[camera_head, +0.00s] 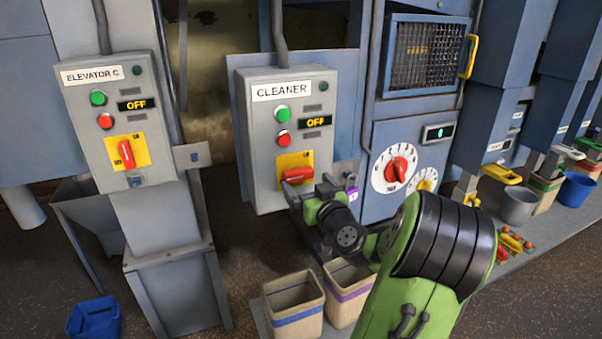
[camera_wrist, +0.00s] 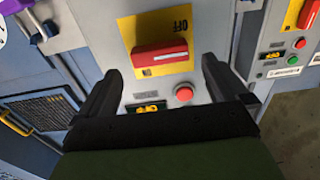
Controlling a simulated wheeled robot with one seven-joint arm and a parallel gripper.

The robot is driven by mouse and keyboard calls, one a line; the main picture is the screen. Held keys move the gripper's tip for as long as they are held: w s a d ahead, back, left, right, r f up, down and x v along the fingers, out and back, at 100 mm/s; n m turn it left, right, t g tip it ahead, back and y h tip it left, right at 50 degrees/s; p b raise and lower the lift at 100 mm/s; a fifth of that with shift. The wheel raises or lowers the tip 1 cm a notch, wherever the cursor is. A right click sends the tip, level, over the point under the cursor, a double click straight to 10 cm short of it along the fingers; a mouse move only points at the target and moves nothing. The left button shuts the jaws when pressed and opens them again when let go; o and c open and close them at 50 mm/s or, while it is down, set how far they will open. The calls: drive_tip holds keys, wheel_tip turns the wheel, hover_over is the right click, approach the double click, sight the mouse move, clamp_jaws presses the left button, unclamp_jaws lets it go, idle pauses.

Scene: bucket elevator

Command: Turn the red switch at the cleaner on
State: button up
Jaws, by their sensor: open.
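The grey CLEANER box (camera_head: 263,125) carries a red rotary switch (camera_head: 297,174) on a yellow plate (camera_head: 295,160). The switch handle lies roughly horizontal, and the box display (camera_head: 315,122) reads OFF. In the wrist view the box appears upside down, with the red switch (camera_wrist: 159,53) ahead of my gripper, between the lines of its fingers. My gripper (camera_head: 308,190) is at the lower right of the switch in the head view. In the wrist view its fingers (camera_wrist: 160,75) are open and empty, one on each side. Contact with the switch is not visible.
The ELEVATOR C box (camera_head: 105,120) with a similar switch stands at left. A blue cabinet (camera_head: 390,150) with a red dial (camera_head: 399,170) stands right of the cleaner. Two bins (camera_head: 295,308) (camera_head: 348,285) stand below. The cleaner's green (camera_head: 283,115) and red buttons (camera_head: 284,138) sit above the switch.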

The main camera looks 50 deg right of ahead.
sight(301, 176)
drive_tip(key=x, duration=0.4)
drive_tip(key=shift+w+d, duration=0.15)
drive_tip(key=shift+w, duration=0.2)
drive_tip(key=c, duration=0.9)
drive_tip(key=shift+c, duration=0.2)
drive_tip(key=m, duration=0.4)
drive_tip(key=shift+m, duration=0.3)
drive_tip(key=m, duration=0.4)
drive_tip(key=shift+m+p, duration=0.3)
drive_tip(key=shift+p, duration=0.1)
drive_tip(key=m+p, duration=0.1)
drive_tip(key=m, duration=0.3)
drive_tip(key=shift+s+f+m+p, duration=0.1)
drive_tip(key=shift+m+p, duration=0.8)
drive_tip(key=shift+m, duration=1.4)
